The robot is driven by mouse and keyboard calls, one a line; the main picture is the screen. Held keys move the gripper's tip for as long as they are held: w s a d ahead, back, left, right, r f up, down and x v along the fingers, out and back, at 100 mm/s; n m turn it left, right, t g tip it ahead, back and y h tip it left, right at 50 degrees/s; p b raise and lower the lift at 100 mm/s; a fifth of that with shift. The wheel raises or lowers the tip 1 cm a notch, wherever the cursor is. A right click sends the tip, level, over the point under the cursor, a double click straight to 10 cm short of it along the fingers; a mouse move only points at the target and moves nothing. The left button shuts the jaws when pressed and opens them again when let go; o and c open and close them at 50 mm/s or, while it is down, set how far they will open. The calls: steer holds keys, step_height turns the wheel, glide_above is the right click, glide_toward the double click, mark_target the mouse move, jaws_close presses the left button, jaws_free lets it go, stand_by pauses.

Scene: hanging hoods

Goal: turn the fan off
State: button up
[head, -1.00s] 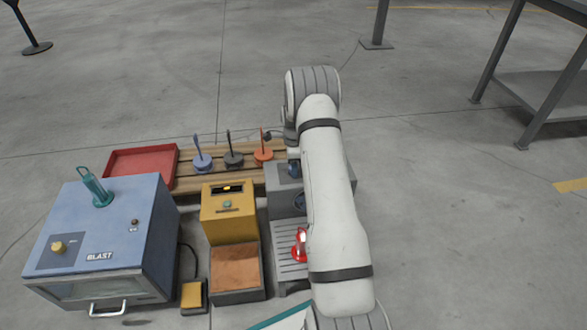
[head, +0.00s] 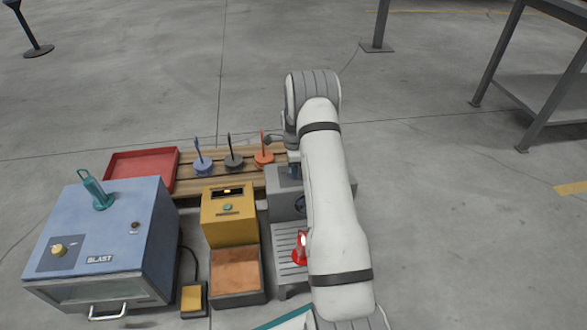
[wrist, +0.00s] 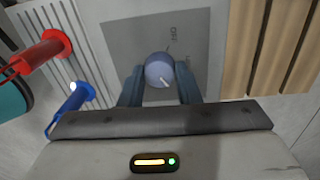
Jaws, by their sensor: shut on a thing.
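In the wrist view, a round grey-blue knob (wrist: 158,70) with a white pointer mark sits on a grey panel (wrist: 125,35). The mark points to the lower right of the picture. A small label, turned sideways and seeming to read OFF, is above the knob. My gripper (wrist: 159,76) is shut on the knob, one blue-grey finger on each side. In the head view, the grey fan box (head: 286,206) with a dark round opening stands under my arm, which hides much of it and most of my gripper.
A slatted grey stand with a red item (head: 299,255) is in front of the fan box. A yellow box (head: 229,230), a blue BLAST cabinet (head: 140,215) and a red tray (head: 118,165) stand to the left. Upright-handled tools rest on the wooden slats behind. Open floor lies right.

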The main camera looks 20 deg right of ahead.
steer(key=shift+r+n, duration=0.1)
steer(key=shift+n, duration=0.2)
steer(key=shift+n+p, duration=0.85)
steer(key=shift+n, duration=0.25)
steer(key=n+p, duration=0.1)
steer(key=n, duration=0.2)
steer(key=shift+n, duration=0.3)
steer(key=n+p, duration=0.1)
steer(key=n, duration=0.2)
steer(key=shift+w+n+h, duration=0.1)
steer(key=shift+n+h, duration=0.2)
steer(key=n+p, duration=0.1)
steer(key=n, duration=0.2)
steer(key=shift+a+n, duration=0.1)
steer(key=shift+n, duration=0.2)
steer(key=n+p, duration=0.1)
steer(key=n, duration=0.4)
steer(key=shift+t, duration=0.3)
steer(key=n+p, duration=0.1)
steer(key=n, duration=0.4)
